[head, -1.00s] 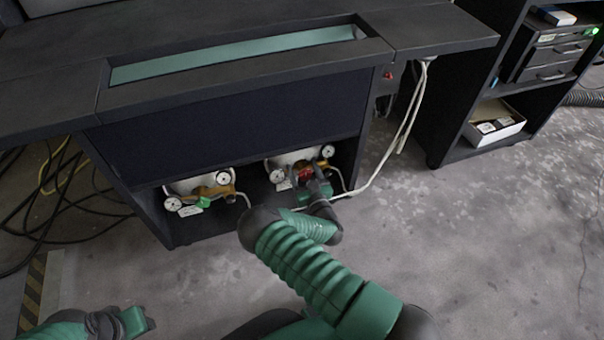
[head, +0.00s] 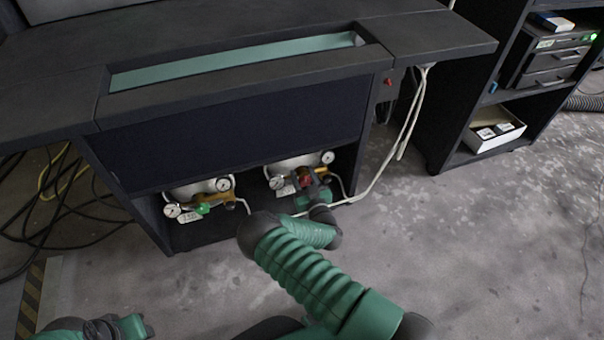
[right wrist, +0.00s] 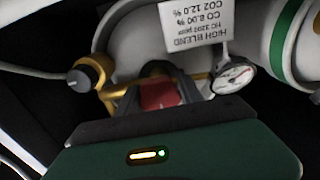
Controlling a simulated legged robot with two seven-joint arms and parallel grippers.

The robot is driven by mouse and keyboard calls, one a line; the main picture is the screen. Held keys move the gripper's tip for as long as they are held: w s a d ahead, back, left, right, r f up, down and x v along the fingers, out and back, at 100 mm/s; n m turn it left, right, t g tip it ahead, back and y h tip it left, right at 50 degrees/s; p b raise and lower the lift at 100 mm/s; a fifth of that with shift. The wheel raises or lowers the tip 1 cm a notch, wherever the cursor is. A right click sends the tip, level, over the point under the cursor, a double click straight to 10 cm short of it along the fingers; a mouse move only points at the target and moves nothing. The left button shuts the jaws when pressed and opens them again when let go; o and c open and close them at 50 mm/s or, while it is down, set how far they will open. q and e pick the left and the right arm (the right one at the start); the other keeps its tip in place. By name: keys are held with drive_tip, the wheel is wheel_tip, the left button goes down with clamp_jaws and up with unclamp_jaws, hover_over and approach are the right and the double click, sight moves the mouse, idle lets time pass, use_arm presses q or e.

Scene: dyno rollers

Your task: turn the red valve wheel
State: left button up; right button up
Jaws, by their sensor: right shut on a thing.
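The red valve wheel (head: 305,176) is on the right gas cylinder (head: 290,163), low in the bay under the dark bench. In the right wrist view the red wheel (right wrist: 160,95) shows between the dark fingers, partly hidden by my gripper body. My right gripper (head: 306,180) is shut on the red wheel. The tag beside it (right wrist: 194,22) reads "HIGH BLEND". My left gripper (head: 132,326) is at the lower left of the head view, far from the wheel; its jaws are not clear.
Gauges (right wrist: 233,78) and a black knob (right wrist: 88,73) sit close to the red wheel. A white hose (head: 368,190) runs along the right. Black cables lie at far left.

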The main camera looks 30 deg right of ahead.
drive_tip(key=shift+a+n+p, duration=0.1)
drive_tip(key=shift+n+p, duration=0.8)
drive_tip(key=shift+n, duration=0.4)
drive_tip(key=n+p, duration=0.1)
drive_tip(key=n, duration=0.2)
drive_tip(key=shift+a+n+p, duration=0.1)
drive_tip(key=shift+n+p, duration=0.2)
drive_tip(key=shift+p, duration=0.05)
drive_tip(key=n, duration=0.2)
drive_tip(key=n+p, duration=0.1)
drive_tip(key=n, duration=0.1)
drive_tip(key=shift+a+f, duration=0.15)
drive_tip(key=shift+f, duration=0.05)
drive_tip(key=shift+f+n, duration=0.15)
drive_tip(key=shift+n, duration=2.15)
drive_tip(key=shift+a, duration=0.1)
